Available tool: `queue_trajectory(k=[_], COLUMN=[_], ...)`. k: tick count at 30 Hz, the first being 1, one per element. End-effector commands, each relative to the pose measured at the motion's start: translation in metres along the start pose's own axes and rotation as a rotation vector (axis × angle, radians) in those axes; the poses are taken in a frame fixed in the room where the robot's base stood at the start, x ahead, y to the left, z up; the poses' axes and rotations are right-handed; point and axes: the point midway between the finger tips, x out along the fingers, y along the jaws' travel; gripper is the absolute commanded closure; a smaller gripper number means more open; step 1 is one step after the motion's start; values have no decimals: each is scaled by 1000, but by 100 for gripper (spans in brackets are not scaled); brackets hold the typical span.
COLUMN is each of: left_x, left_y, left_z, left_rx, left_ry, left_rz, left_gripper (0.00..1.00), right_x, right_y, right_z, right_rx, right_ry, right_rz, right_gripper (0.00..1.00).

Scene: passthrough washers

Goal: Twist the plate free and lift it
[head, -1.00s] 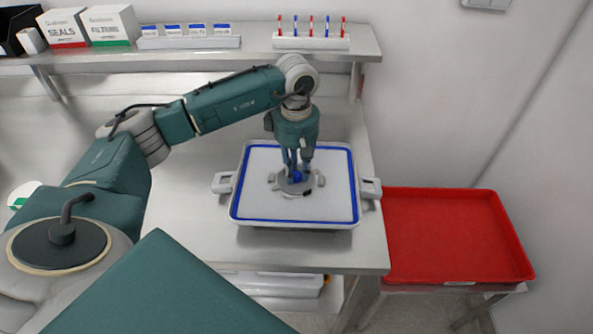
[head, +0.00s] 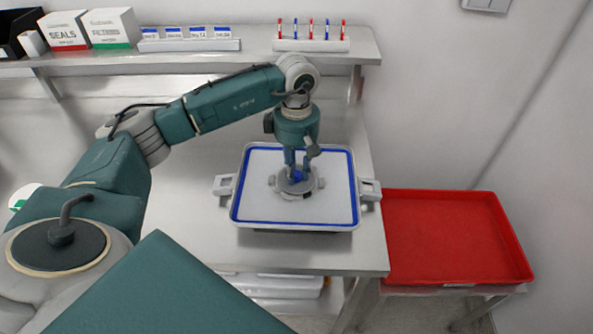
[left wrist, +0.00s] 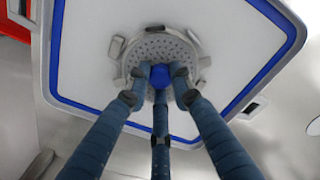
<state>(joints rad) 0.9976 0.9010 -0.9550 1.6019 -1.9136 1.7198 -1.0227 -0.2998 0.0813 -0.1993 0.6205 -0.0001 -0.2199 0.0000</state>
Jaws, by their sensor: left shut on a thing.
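The plate (head: 312,187) is a round grey disc with tabs around its rim and a blue knob (head: 298,175) at its centre. It sits in the middle of a white, blue-edged square lid or pan (head: 338,205) on the steel bench. In the left wrist view the plate (left wrist: 165,45) shows many small holes, with tabs around it. My left gripper (head: 297,168) points down from above, its three fingers shut on the blue knob (left wrist: 160,76). The fingers hide part of the knob and plate. I cannot tell whether the plate is raised. My right gripper is out of view.
A red tray (head: 450,235) stands on a lower stand to the right and looks empty. The bench (head: 190,220) is clear around the white unit. A back shelf (head: 240,48) holds boxes, small labelled packs and a rack of markers (head: 311,42).

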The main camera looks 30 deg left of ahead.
Motion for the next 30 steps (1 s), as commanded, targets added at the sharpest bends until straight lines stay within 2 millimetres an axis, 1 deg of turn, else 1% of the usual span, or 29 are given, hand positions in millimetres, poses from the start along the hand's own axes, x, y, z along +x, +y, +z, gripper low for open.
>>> queue_trajectory(k=[3, 30], left_x=[-7, -43], left_y=[0, 0], left_z=[0, 0], left_rx=[0, 0], left_ry=[0, 0], left_rz=[1, 1], left_gripper=[100, 100], right_x=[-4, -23], right_y=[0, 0], right_z=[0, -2], right_rx=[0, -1], right_ry=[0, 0], right_rz=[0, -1], right_gripper=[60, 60])
